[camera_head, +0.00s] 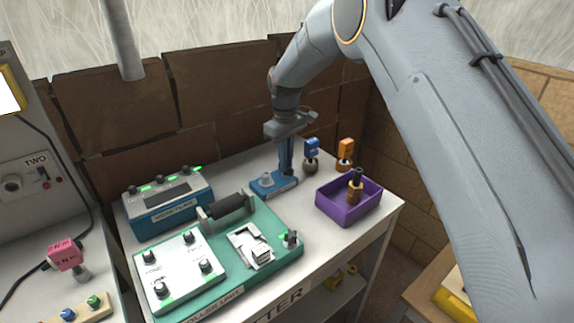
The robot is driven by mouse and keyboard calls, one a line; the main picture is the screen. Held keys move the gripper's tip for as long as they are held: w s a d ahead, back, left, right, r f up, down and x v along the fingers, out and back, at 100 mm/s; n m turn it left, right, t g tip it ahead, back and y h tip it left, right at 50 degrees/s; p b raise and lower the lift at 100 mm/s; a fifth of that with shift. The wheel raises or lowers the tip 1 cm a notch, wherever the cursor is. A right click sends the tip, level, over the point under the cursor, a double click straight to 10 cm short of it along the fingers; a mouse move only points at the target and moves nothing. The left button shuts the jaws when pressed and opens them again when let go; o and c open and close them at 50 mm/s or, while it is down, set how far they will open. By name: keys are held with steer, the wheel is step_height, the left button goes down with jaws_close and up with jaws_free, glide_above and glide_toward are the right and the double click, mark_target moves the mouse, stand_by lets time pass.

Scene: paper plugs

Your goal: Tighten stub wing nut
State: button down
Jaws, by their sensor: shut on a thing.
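My gripper (287,170) points straight down at the right part of a small blue base (262,187) on the white bench. Its fingers are shut on the stub wing nut at that base. The nut itself is hidden by the fingers, so its angle and how far down it sits cannot be told. A short grey knob-like piece (265,179) stands on the left part of the blue base, apart from the fingers.
A teal unit (284,263) with a white panel and a dark roller stands front left of the base. A blue box (170,222) is behind it. A purple tray (345,213) holds a dark-handled tool. Blue (311,148) and orange (346,149) tagged pieces stand close behind right.

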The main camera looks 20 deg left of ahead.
steer(key=m+p, duration=0.1)
steer(key=m, duration=1)
steer(key=shift+p, duration=0.35)
steer(key=m, duration=0.6)
steer(key=shift+p, duration=0.4)
steer(key=c, duration=2.5)
jaws_free()
steer(key=shift+m, duration=1.3)
steer(key=shift+c, duration=0.2)
jaws_close()
steer(key=shift+m+p, duration=0.3)
steer(key=shift+m, duration=1.4)
steer(key=o, duration=0.6)
jaws_free()
steer(key=shift+c, duration=0.2)
